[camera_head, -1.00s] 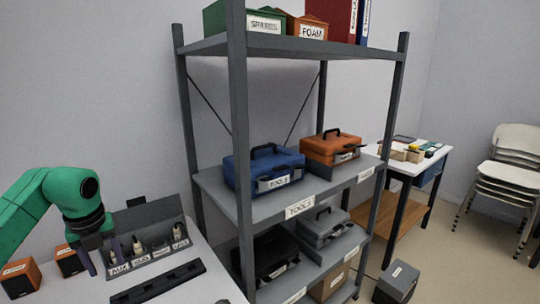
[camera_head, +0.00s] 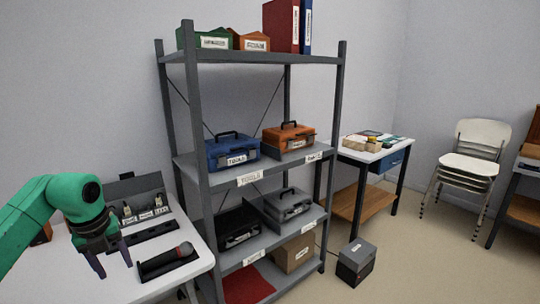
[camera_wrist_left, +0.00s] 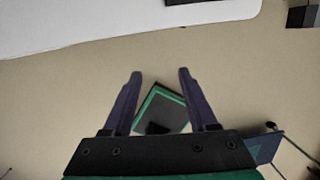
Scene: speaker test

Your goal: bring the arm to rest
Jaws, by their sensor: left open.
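My left gripper (camera_head: 112,268) hangs over the white table (camera_head: 202,262) at the left of the head view, fingers pointing down. It is open with nothing between its fingers. In the left wrist view the two dark fingers (camera_wrist_left: 157,80) stand apart over the tan floor (camera_wrist_left: 75,85). A green-edged dark square part (camera_wrist_left: 160,108) shows below and between them. My right gripper is not in view.
Behind is a grey rack (camera_head: 130,188) with labelled slots. A tall metal shelf (camera_head: 192,110) with toolboxes stands to the right.

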